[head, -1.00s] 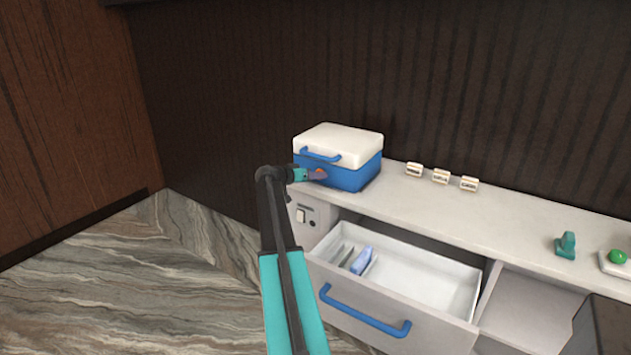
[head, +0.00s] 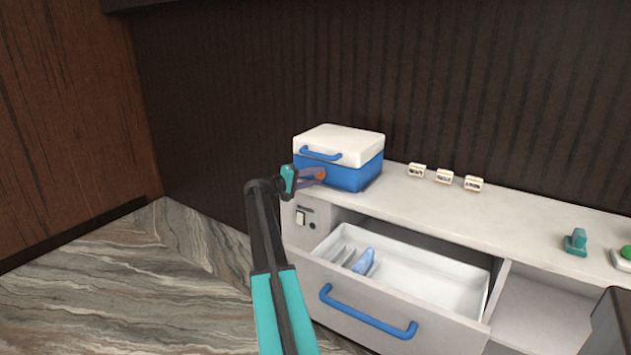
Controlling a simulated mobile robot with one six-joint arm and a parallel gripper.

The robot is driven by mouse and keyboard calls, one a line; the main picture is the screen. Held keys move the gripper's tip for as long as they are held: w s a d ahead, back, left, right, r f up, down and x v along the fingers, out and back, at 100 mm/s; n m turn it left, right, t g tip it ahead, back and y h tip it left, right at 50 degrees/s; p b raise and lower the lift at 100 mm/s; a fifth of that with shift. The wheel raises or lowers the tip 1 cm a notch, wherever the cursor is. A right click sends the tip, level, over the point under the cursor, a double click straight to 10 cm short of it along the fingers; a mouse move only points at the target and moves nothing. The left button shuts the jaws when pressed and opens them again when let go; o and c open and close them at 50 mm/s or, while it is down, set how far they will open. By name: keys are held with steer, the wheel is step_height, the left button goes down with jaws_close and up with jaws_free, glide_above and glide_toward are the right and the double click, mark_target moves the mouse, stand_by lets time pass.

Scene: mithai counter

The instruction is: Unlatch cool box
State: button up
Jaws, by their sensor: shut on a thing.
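The cool box (head: 356,176) has a blue body, a white lid (head: 350,141) and a blue handle (head: 321,155) on its front. It stands at the left end of the counter, and its lid is down. An orange latch (head: 320,175) shows low on the front of the box. My gripper (head: 314,177) is at this front face, shut on the latch. The fingers partly cover the latch, so its exact position is hard to tell.
Below the counter (head: 436,207), an open drawer (head: 437,279) juts out, with a blue packet (head: 364,262) and grey dividers inside. Several small labelled blocks (head: 444,177) stand right of the box. A teal object (head: 576,242) is farther right.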

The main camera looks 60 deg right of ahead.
steer(key=n+h, duration=0.1)
steer(key=n, duration=0.1)
steer(key=n+h+b, duration=0.1)
steer(key=n, duration=0.1)
steer(key=shift+f+n+g, duration=0.15)
steer(key=shift+n+g, duration=0.15)
steer(key=shift+n, duration=0.1)
stand_by(0.4)
steer(key=o, duration=1.1)
steer(key=shift+c, duration=0.2)
